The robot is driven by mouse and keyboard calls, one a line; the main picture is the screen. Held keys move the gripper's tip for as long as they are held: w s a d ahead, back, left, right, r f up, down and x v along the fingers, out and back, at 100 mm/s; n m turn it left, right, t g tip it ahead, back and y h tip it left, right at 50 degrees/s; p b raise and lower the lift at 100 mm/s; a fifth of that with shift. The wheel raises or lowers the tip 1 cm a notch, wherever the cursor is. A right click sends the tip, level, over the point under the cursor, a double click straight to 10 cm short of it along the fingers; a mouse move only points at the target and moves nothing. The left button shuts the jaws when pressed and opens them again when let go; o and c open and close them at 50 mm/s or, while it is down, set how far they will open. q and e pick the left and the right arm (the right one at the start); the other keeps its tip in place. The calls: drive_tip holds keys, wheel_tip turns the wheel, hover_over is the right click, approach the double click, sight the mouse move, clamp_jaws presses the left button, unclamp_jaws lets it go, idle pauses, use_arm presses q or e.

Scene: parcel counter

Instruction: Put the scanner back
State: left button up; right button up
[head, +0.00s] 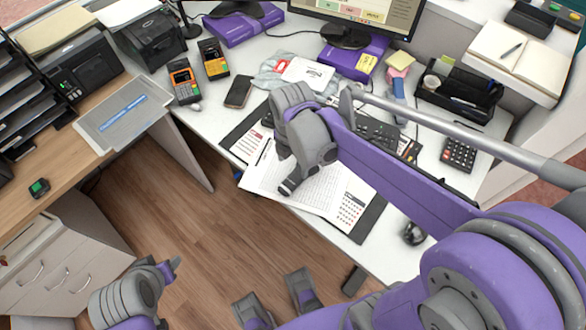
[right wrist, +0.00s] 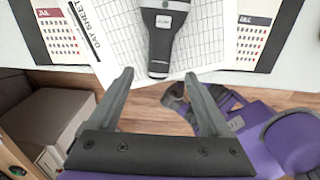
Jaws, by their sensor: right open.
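The scanner (right wrist: 162,35), dark grey with a small white label, lies on the day sheet (right wrist: 112,35) in the right wrist view. Its handle points down toward the counter's front edge, and its top runs out of the picture. In the head view its handle (head: 297,175) shows on the sheet, below my right arm's grey joint, which partly covers that area. A left arm part shows at lower left; I see no left gripper fingers.
A desk mat (right wrist: 35,30) lies under the sheet. Two card terminals (head: 184,82), a phone (head: 238,92), a black organiser (head: 458,95), a calculator (head: 459,154) and a mouse (head: 413,233) stand around. A monitor (head: 345,35) is behind. Open floor (head: 200,225) lies in front.

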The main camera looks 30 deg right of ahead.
drive_tip(key=s+a+m+t, duration=0.1)
drive_tip(key=s+m+t, duration=0.4)
drive_tip(key=m, duration=1.7)
drive_tip(key=s, duration=0.5)
drive_tip(key=shift+s+r+m, duration=0.2)
drive_tip(key=shift+r+m, duration=0.05)
drive_tip(key=shift+m, duration=0.05)
